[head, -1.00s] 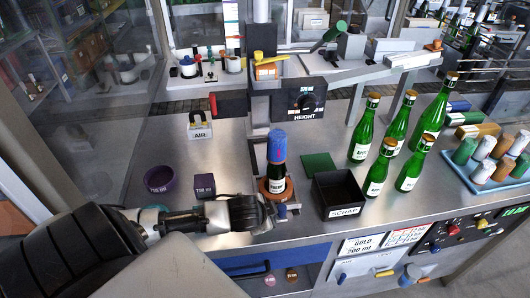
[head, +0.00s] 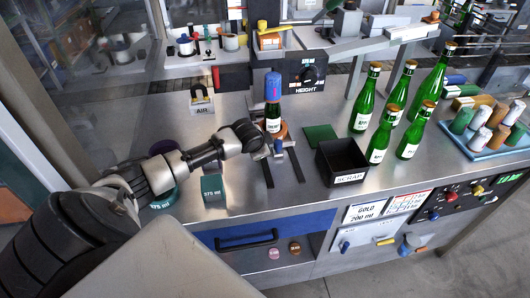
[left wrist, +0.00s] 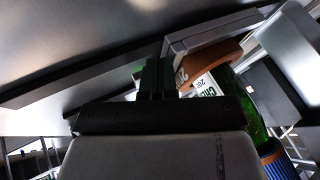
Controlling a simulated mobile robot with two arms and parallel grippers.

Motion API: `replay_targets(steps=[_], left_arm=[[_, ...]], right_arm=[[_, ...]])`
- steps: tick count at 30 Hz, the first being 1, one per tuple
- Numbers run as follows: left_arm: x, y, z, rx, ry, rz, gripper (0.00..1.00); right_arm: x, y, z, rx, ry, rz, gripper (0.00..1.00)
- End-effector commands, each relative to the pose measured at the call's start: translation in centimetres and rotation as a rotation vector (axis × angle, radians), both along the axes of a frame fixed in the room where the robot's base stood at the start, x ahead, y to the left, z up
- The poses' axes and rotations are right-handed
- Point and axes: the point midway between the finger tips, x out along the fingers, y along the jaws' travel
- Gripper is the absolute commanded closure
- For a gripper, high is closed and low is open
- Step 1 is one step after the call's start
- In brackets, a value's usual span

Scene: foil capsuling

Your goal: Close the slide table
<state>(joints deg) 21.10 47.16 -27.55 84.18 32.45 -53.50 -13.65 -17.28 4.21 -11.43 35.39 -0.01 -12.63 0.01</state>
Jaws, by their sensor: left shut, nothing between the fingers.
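The slide table carries a brown ring seat (head: 283,129) and sits toward the back of its two dark rails (head: 292,160), under the height-marked head. A green bottle with a blue foil cap (head: 273,88) stands upright in the seat. My left gripper (head: 264,146) is shut and empty, low at the front of the slide table. In the left wrist view its fingers (left wrist: 157,78) are close to the table's grey plate (left wrist: 205,32) and brown ring (left wrist: 212,62); whether they touch it I cannot tell. My right gripper is not in view.
A black scrap box (head: 342,162) stands right of the rails, with several green bottles (head: 377,143) beyond it. A teal 375 ml block (head: 214,186) stands near my left forearm. A blue drawer (head: 262,235) is below the worktop's front edge.

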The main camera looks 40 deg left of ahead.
Motion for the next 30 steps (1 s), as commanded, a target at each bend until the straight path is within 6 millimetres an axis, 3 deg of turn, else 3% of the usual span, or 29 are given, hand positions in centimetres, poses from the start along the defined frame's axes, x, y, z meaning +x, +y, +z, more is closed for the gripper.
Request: replay_targets(steps=[4,12,30], left_arm=[[1.8,2.0,-0.3,-0.001,-0.002,0.004,1.00],[3.9,4.5,-0.2,-0.001,-0.002,0.002,1.00],[4.9,5.7,0.1,0.002,-0.004,0.001,1.00]], right_arm=[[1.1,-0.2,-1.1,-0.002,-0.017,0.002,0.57],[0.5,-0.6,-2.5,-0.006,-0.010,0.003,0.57],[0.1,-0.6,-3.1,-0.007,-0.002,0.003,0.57]])
